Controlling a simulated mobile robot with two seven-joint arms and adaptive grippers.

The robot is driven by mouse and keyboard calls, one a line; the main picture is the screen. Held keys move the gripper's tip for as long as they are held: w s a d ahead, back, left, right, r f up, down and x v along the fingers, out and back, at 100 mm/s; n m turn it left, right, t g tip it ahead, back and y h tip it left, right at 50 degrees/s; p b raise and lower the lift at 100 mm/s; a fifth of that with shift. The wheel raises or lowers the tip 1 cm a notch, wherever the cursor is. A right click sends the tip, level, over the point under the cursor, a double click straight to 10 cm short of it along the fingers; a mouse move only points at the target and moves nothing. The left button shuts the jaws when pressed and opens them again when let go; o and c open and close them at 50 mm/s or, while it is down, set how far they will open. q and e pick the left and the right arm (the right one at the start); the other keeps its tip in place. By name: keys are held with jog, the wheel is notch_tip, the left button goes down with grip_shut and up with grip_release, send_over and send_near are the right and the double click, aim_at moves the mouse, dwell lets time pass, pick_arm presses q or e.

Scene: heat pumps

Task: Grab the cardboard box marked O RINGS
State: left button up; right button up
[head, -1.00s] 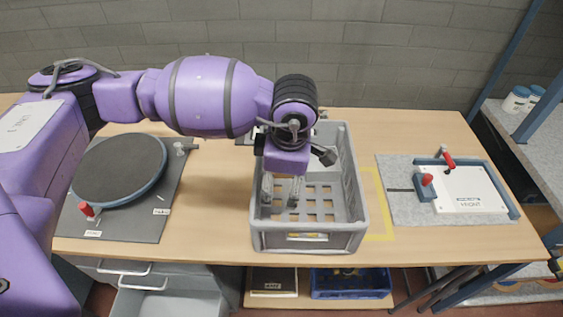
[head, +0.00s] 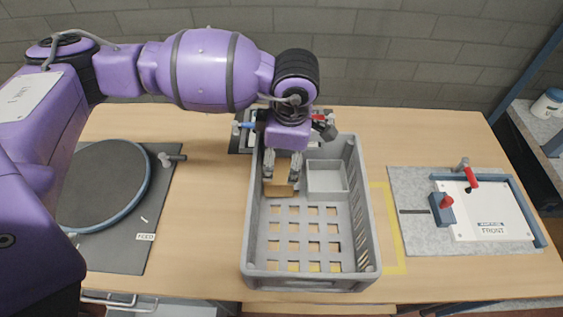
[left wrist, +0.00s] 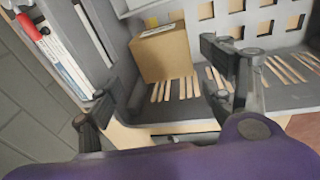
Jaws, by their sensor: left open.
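A small brown cardboard box (head: 279,190) lies in the back left part of the grey crate (head: 249,235), mostly hidden under my gripper in the head view. In the left wrist view the box (left wrist: 163,57) stands on the slotted crate floor, with a pale label along its upper edge that is too small to read. My left gripper (head: 281,178) points down into the crate, fingers apart and empty. In the left wrist view its fingertips (left wrist: 165,78) lie on either side of the box in the picture; contact cannot be told. My right gripper is not in view.
A small grey bin (head: 327,177) sits in the crate to the box's right. Behind the crate is a dark tray (head: 240,143) with tools, partly hidden. A round turntable (head: 100,185) stands left; a fixture with red clamps (head: 486,212) stands right. The crate's front half is empty.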

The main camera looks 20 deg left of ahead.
aim_at(279, 172)
pick_arm(q)
jog(key=shift+s+f, duration=0.2)
jog(key=shift+f, duration=0.3)
jog(key=f, duration=0.4)
jog(key=shift+w+a+f, duration=0.25)
jog(key=shift+a+f, duration=0.05)
jog(key=shift+a, duration=0.05)
jog(key=shift+f, duration=0.45)
jog(key=shift+a, duration=0.1)
jog(key=c, duration=1)
